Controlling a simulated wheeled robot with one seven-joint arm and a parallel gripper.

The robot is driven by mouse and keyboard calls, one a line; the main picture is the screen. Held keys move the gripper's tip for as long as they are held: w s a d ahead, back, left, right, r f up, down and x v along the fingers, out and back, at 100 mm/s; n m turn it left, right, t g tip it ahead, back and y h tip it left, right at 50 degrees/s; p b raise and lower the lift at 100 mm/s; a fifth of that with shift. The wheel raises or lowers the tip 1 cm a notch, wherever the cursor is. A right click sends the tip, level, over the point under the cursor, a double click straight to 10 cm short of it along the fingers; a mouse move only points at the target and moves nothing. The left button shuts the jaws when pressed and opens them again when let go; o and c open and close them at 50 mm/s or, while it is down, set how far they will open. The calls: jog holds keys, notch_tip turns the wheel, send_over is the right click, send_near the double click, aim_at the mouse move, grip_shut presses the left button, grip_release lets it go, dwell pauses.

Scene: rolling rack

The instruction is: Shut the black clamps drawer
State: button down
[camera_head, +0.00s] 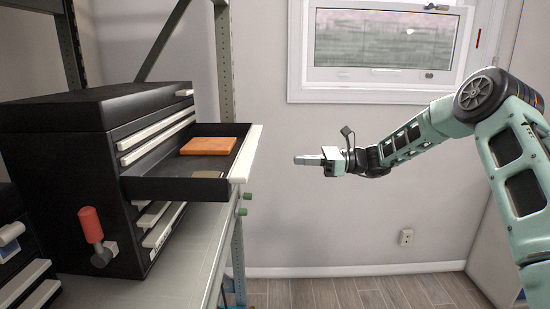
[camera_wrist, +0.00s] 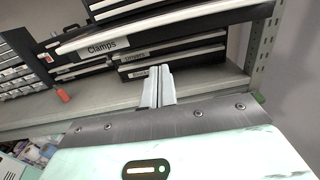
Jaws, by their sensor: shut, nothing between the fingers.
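The black clamps drawer (camera_head: 175,189) is pulled out of a black tool chest (camera_head: 65,160) on a shelf. Its white front edge (camera_head: 245,153) faces right, and an orange block (camera_head: 209,146) lies inside it. In the wrist view the drawer's white front strip (camera_wrist: 95,46) carries the label "Clamps". My gripper (camera_head: 298,159) is shut and empty, to the right of the drawer front and apart from it. In the wrist view its fingertips (camera_wrist: 158,72) show below and to the right of the label.
The grey shelf (camera_head: 180,260) sits in a metal rack with an upright post (camera_head: 224,60) behind the drawer. A red-handled tool (camera_head: 92,228) is at the chest's side. Another chest (camera_head: 18,260) stands at left. Open room lies right of the drawer, before the wall.

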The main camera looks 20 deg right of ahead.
jog(key=p+x, duration=0.6)
jog(key=x, duration=0.7)
jog(key=shift+a, duration=0.35)
jog(key=shift+f, duration=0.1)
